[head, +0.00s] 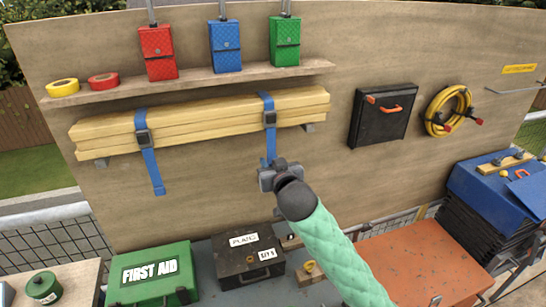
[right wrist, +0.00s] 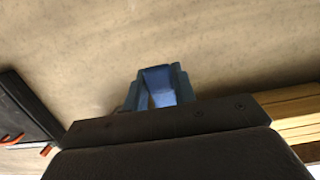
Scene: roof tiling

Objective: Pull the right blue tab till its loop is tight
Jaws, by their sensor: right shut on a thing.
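Stacked yellow timber boards (head: 200,117) lie along the wall, ringed by two blue straps with dark buckles. The right strap's loop (head: 266,100) goes around the boards, with its buckle (head: 270,118) on their front face. The right blue tab (head: 269,147) hangs straight down from that buckle. My right gripper (head: 272,170) is shut on the tab below the boards and hides its lower end. In the right wrist view, the blue tab (right wrist: 158,82) sits between the fingers. How snug the loop is on the boards cannot be told. My left gripper is not in view.
The left strap's tab (head: 155,178) hangs free. A shelf (head: 200,81) above holds tape rolls and coloured pouches. A black case (head: 382,115) and a yellow hose (head: 447,110) hang to the right. Below are a first aid box (head: 152,272) and a dark box (head: 247,257).

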